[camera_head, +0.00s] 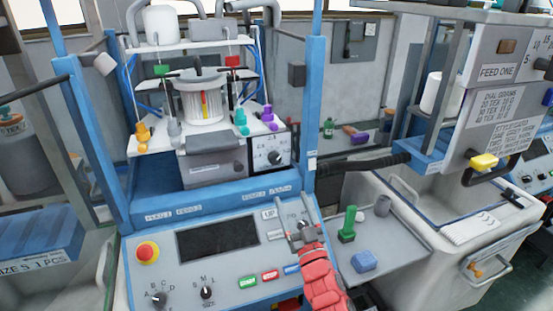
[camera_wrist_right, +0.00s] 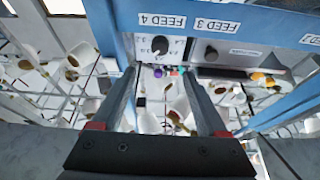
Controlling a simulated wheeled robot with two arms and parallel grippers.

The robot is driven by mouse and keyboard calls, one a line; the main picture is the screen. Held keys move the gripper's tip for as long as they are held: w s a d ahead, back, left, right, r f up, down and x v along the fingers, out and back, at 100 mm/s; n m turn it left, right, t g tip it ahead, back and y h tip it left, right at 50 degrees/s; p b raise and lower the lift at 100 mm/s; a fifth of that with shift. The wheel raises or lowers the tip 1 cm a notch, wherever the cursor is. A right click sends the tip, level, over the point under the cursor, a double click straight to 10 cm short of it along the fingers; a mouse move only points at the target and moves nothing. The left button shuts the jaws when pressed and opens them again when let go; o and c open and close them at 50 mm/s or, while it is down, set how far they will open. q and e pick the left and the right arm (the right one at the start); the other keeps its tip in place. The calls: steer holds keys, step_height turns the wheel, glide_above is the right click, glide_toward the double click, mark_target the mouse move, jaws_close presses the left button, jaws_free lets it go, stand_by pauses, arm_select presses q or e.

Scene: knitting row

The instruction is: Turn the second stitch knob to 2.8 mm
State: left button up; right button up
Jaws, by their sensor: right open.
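A dark round knob on a white scale plate (camera_head: 275,157) sits at the right of the grey machine housing. In the right wrist view this knob (camera_wrist_right: 160,45) shows upside down beside the FEED 4 label, between and beyond my fingers. A second dark knob (camera_wrist_right: 211,53) is on the grey face near FEED 3. I cannot read the knob settings or tell which is the second stitch knob. My right gripper (camera_head: 297,228) is open and empty above the right part of the control panel, in front of and below the scale plate. My left gripper is out of view.
The sloping control panel (camera_head: 215,270) has a dark screen (camera_head: 217,239), a red emergency button (camera_head: 147,252), coloured push buttons and a SIZE knob (camera_head: 206,292). A blue post (camera_head: 315,110) stands right of the scale plate. A green object (camera_head: 348,224) stands on the right-hand shelf.

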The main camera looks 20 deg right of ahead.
mark_target(276, 160)
steer(key=p+x, duration=0.3)
steer(key=x, duration=0.9)
steer(key=shift+r, duration=0.15)
steer(key=shift+w+r, duration=0.15)
steer(key=shift+w, duration=0.55)
jaws_close()
